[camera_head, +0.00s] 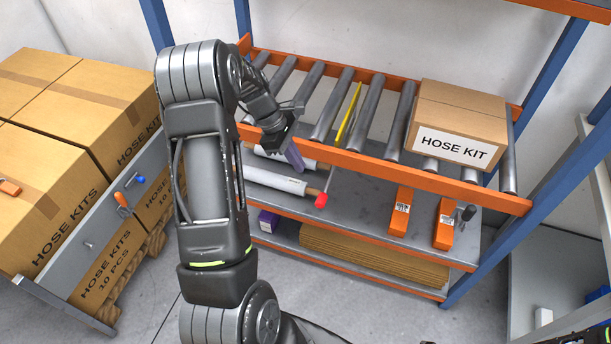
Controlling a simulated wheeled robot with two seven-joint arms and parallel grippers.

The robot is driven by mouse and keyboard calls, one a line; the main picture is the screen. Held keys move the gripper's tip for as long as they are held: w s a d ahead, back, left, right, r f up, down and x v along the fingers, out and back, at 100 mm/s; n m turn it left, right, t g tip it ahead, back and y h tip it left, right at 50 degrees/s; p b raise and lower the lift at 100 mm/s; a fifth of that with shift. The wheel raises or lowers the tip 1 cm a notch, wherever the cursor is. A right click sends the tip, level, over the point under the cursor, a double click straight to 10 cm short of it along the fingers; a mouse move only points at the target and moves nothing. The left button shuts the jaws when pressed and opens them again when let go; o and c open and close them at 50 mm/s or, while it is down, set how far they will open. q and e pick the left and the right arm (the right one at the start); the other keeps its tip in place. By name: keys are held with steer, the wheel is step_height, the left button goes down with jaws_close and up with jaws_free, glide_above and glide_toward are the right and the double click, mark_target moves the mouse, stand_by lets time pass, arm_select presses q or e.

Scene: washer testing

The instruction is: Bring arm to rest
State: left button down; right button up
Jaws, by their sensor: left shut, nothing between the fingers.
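My left arm (210,180) rises from the bottom and bends over at the top towards the rack. My left gripper (294,156) points down beside the front orange rail of the roller shelf, at its left part. Its fingers are small and partly dark here; it is shut and empty. White rolls (275,181) lie on the shelf below, near the gripper; one has a red end. Whether the gripper touches the rail cannot be told.
A HOSE KIT box (458,122) stands on the rollers at right. Stacked cartons (92,100) and a grey panel (100,215) stand at left. Blue posts (545,190) frame the rack.

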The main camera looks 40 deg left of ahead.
arm_select(q)
steer(key=shift+v, duration=1)
steer(key=s+d+f+m+g+y, duration=0.1)
steer(key=s+d+f+m, duration=0.1)
steer(key=d+f+m, duration=0.5)
steer(key=s+d+f+m+g, duration=0.1)
steer(key=s+d+f+m, duration=0.15)
steer(key=d+f, duration=0.85)
steer(key=s+d+f+m, duration=0.2)
steer(key=s+d+m, duration=0.8)
steer(key=s+d, duration=0.4)
steer(key=d, duration=0.4)
steer(key=shift+d+f+m+t, duration=0.15)
steer(key=shift+m+t, duration=0.2)
steer(key=shift+t, duration=0.05)
